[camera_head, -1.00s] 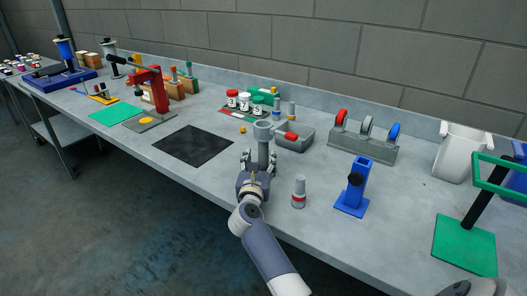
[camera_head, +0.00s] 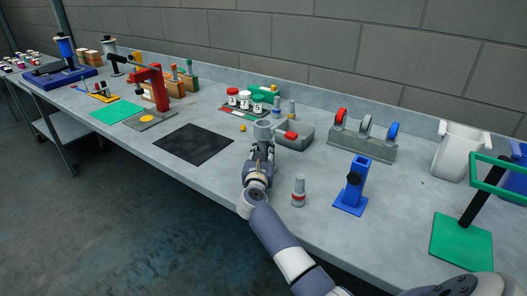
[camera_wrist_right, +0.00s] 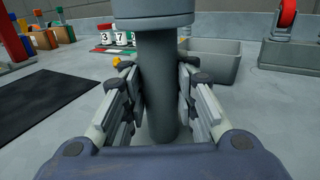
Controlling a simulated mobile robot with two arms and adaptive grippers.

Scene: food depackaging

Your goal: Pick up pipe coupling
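The grey pipe coupling (camera_head: 263,133) stands upright on the table, a narrow post with a wider cup-like top. In the right wrist view its post (camera_wrist_right: 158,80) fills the middle, and its wide top is cut by the upper edge. My right gripper (camera_head: 261,158) is at the post, below the wide top. Its fingers (camera_wrist_right: 161,90) lie along both sides of the post and appear to press on it. The post's lower end is partly hidden behind my gripper in the head view. My left gripper is not in view.
A grey bin (camera_head: 293,138) with a red item stands close behind on the right. A black mat (camera_head: 194,144) lies clear on the left.

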